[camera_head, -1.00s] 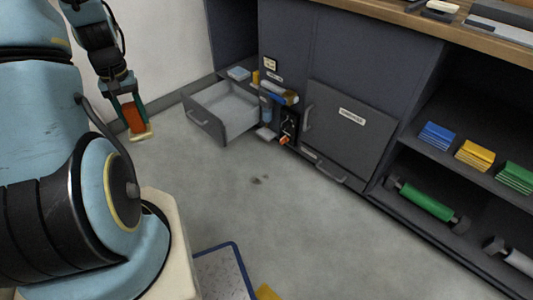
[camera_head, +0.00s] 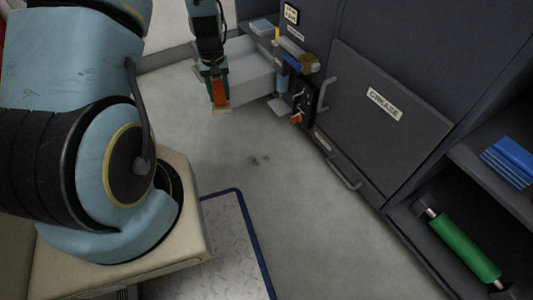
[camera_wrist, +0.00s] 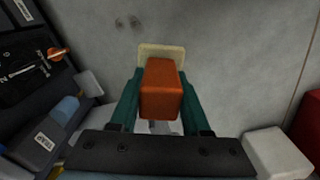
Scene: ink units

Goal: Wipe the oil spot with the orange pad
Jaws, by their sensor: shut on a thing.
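My gripper (camera_head: 217,90) is shut on the orange pad (camera_head: 219,91), an orange block with a pale yellowish base at its lower end. In the wrist view the orange pad (camera_wrist: 161,88) sits between the two green fingers of my gripper (camera_wrist: 160,100). The oil spot (camera_head: 259,159) is a pair of small dark smudges on the grey floor. In the wrist view the oil spot (camera_wrist: 127,22) lies beyond the pad, up and to the left. The pad is held above the floor, apart from the spot.
An open drawer (camera_head: 250,80) stands behind my gripper. The cabinet with the grease door (camera_head: 385,110) is at the right, with a dark panel and orange knob (camera_head: 296,118) beside it. A blue-edged plate (camera_head: 225,235) lies in front. The floor around the spot is clear.

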